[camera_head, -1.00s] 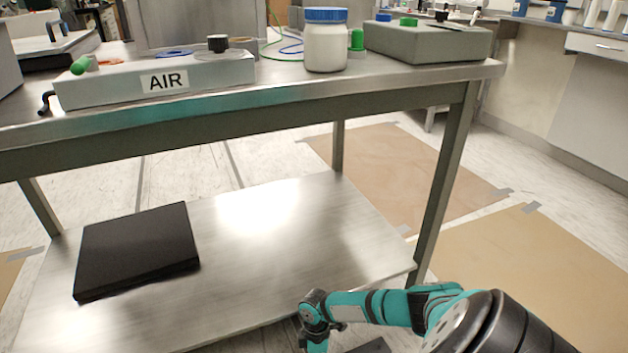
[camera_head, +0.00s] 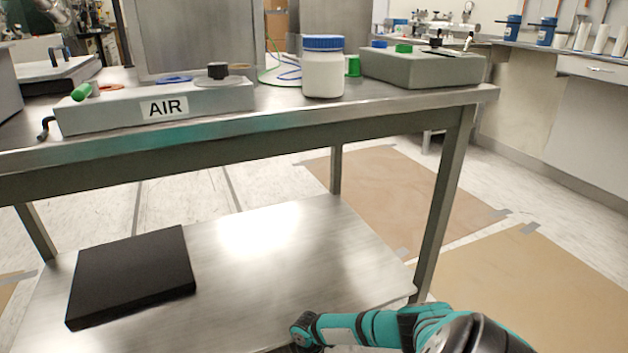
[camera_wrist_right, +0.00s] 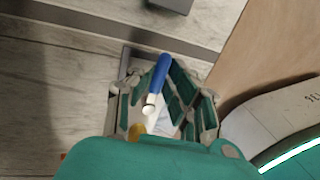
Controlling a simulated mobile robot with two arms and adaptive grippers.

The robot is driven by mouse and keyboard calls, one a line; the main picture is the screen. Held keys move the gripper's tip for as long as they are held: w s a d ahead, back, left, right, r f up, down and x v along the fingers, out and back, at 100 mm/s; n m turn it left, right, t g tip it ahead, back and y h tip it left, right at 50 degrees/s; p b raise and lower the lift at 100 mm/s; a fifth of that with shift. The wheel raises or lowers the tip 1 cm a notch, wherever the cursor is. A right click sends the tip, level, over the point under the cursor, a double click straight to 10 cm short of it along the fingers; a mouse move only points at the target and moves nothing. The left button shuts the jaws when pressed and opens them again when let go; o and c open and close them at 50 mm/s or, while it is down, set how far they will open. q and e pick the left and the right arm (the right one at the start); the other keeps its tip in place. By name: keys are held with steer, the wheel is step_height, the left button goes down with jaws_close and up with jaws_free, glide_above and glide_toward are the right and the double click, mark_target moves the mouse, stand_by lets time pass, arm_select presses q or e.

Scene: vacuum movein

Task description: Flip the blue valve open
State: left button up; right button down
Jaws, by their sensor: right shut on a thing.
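A blue bar-shaped handle with a white end (camera_wrist_right: 158,85), which looks like the blue valve's lever, shows in the right wrist view. My right gripper (camera_wrist_right: 164,92) has its green-padded fingers on both sides of it and is shut on it. A pale fitting and a small yellow part (camera_wrist_right: 137,129) show below the handle, partly hidden by my fingers and wrist. In the head view my right arm (camera_head: 375,328) reaches low beside the table's lower shelf, with its gripper out of frame. My left gripper is not in view.
A metal table (camera_head: 300,123) bears an AIR box (camera_head: 215,101), a white jar with a blue lid (camera_head: 323,75) and a grey box (camera_head: 425,70). A black flat case (camera_head: 130,275) lies on the lower shelf (camera_head: 300,240). Brown sheets (camera_head: 540,285) cover floor at right.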

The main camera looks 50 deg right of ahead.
steer(key=c, duration=1.3)
jaws_free()
steer(key=r, duration=0.4)
steer(key=w+r, duration=0.1)
steer(key=r, duration=0.3)
steer(key=w+d+r, duration=0.1)
steer(key=r, duration=0.2)
steer(key=shift+r, duration=0.4)
